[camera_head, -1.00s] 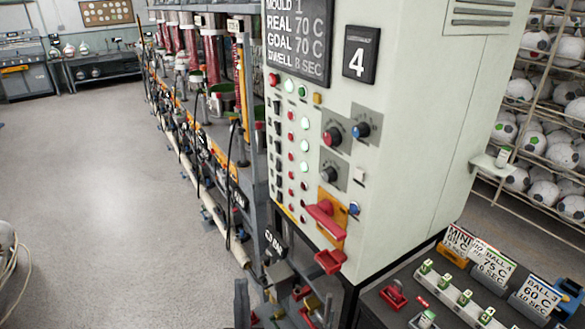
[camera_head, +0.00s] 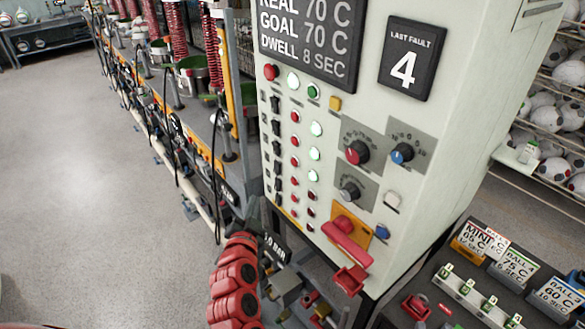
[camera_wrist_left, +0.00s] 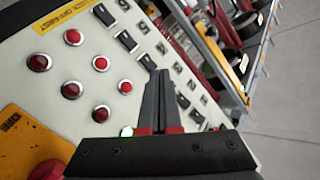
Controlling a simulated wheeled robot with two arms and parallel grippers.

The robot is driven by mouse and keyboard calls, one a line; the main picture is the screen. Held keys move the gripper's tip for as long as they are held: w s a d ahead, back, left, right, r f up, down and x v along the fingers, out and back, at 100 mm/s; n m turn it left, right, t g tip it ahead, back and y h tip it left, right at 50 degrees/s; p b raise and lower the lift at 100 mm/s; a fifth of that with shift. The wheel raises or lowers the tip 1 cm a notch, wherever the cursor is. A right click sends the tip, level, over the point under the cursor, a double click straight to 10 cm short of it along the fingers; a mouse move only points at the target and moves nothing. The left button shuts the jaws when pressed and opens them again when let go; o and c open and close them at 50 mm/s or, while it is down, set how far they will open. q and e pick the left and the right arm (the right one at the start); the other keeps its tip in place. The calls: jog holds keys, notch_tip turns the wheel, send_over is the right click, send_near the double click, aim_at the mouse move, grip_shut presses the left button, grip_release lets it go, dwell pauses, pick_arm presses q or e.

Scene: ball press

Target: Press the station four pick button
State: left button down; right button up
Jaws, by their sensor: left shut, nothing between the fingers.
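The tall pale control cabinet (camera_head: 385,110) carries a panel with black rocker switches (camera_head: 276,126), a column of red buttons (camera_head: 294,161) and a column of round lamps (camera_head: 315,153), some lit pale green. I cannot read which one is the station four pick button. My left gripper (camera_head: 253,208) is at the lower left edge of this panel, partly hidden by my red arm. In the left wrist view its dark fingers (camera_wrist_left: 160,78) are shut and empty, pointing across the panel between red buttons (camera_wrist_left: 125,87) and black switches (camera_wrist_left: 147,62). I cannot tell whether they touch it.
A red handle (camera_head: 347,240) juts from the cabinet's lower front, with dials (camera_head: 357,152) above. A dark console (camera_head: 450,312) with green-topped numbered parts and label cards stands lower right. Hoses and machines line the left. The floor (camera_head: 90,190) further left is clear.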

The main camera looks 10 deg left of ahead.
aim_at(294, 181)
pick_arm(q)
jog(key=shift+w+d+f+m+h, duration=0.15)
jog(key=shift+w+d+m+h, duration=0.05)
jog(key=shift+m+h, duration=0.1)
jog(key=shift+w+d, duration=0.1)
jog(key=w+d+p, duration=0.3)
jog(key=w+d, duration=0.2)
jog(key=w, duration=0.1)
jog(key=shift+w+d, duration=0.15)
jog(key=shift+w, duration=0.2)
dwell(0.4)
jog(key=shift+w+p, duration=0.1)
jog(key=shift+p, duration=0.25)
dwell(1.4)
